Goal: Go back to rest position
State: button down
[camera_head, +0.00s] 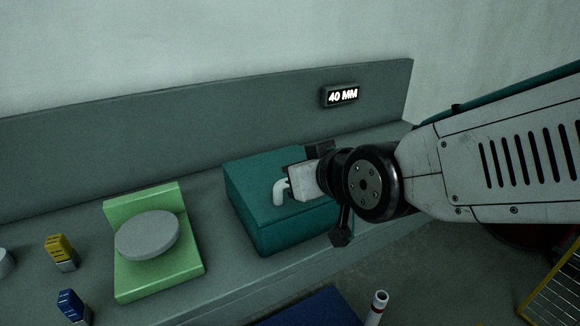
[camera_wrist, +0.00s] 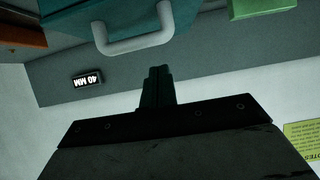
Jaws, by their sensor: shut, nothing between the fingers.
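A teal box (camera_head: 262,222) with a pale bent handle (camera_head: 279,192) sits on the grey bench in the head view. In the wrist view, which shows the scene upside down, the box (camera_wrist: 190,28) is at the top and its handle (camera_wrist: 135,44) hangs into the picture. My gripper (camera_wrist: 158,70) is shut and empty. The fingertips are hidden there.
A green stand (camera_head: 160,277) with a grey disc (camera_head: 147,236) is left of the box. A yellow block (camera_head: 59,248) and a blue block (camera_head: 71,303) stand further left. A "40 MM" sign (camera_head: 342,96) is on the back panel. A white tube (camera_head: 377,305) shows in front.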

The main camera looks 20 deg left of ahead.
jog(key=s+d+f+g+h, duration=0.3)
jog(key=s+d+f, duration=0.5)
jog(key=d+f, duration=0.1)
jog(key=s+d+r+m+g+h, duration=0.1)
jog(key=s+d+r+m+h, duration=0.1)
jog(key=d, duration=0.8)
jog(key=s+d+r+m+g+h, duration=0.1)
jog(key=d+m, duration=0.3)
jog(key=d, duration=0.7)
jog(key=s+d+r+m+g+h, duration=0.1)
jog(key=s+d+r+m+h, duration=0.2)
jog(key=d, duration=0.8)
jog(key=shift+s+d+r+m+g, duration=0.2)
jog(key=shift+s+r+m+g, duration=0.2)
jog(key=shift+s, duration=0.2)
